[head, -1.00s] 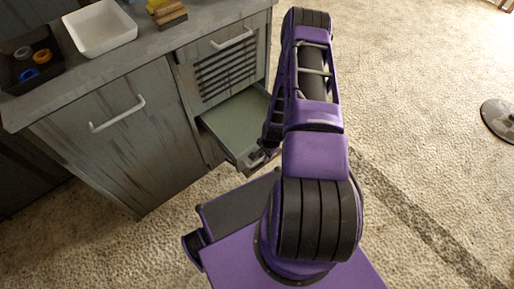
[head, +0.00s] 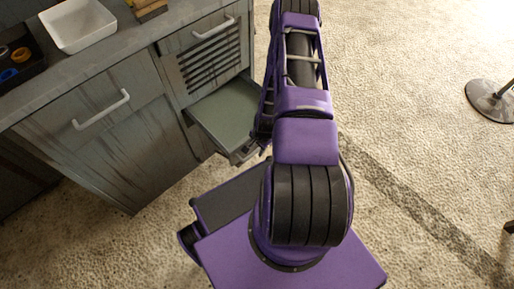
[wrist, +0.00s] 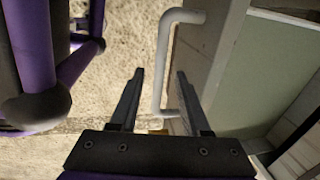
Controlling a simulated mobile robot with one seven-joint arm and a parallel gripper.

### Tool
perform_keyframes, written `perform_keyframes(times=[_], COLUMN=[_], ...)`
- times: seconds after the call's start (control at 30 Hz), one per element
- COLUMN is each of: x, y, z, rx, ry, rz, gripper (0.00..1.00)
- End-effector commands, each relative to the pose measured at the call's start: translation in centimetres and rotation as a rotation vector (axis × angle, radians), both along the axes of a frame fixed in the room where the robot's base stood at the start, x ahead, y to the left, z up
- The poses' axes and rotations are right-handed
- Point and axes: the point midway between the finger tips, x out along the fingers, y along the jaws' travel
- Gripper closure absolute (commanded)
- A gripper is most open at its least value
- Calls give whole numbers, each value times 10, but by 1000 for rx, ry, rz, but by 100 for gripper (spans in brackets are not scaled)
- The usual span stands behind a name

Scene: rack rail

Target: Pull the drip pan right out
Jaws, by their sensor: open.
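The drip pan (head: 226,113) is a shallow grey-green tray, slid partly out of the cabinet below a slatted panel. Its inside also shows at the right of the wrist view (wrist: 268,68). A pale bar handle (wrist: 164,62) stands off the pan's front. My gripper (wrist: 160,73) is open, and the handle shows between its two dark fingers in the wrist view. I see no finger clearly closed against it. In the head view my arm covers the pan's right side and most of the gripper.
The grey wooden cabinet (head: 95,135) has a door with a white handle (head: 101,110). On its top are a white tray (head: 78,43) and a dark bin (head: 20,88) with coloured rings. A round stand base (head: 492,100) is at far right. The carpet between is clear.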

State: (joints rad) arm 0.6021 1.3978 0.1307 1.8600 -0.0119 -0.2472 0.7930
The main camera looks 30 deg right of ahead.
Motion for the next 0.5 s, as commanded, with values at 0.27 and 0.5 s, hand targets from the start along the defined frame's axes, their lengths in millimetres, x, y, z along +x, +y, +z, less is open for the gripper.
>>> perform_keyframes(times=[0.27,0.5], x=[-2,-11], y=[0,-3], z=[13,66], rx=[0,-2], ry=[-1,-2], rz=[0,0], gripper=[53,53])
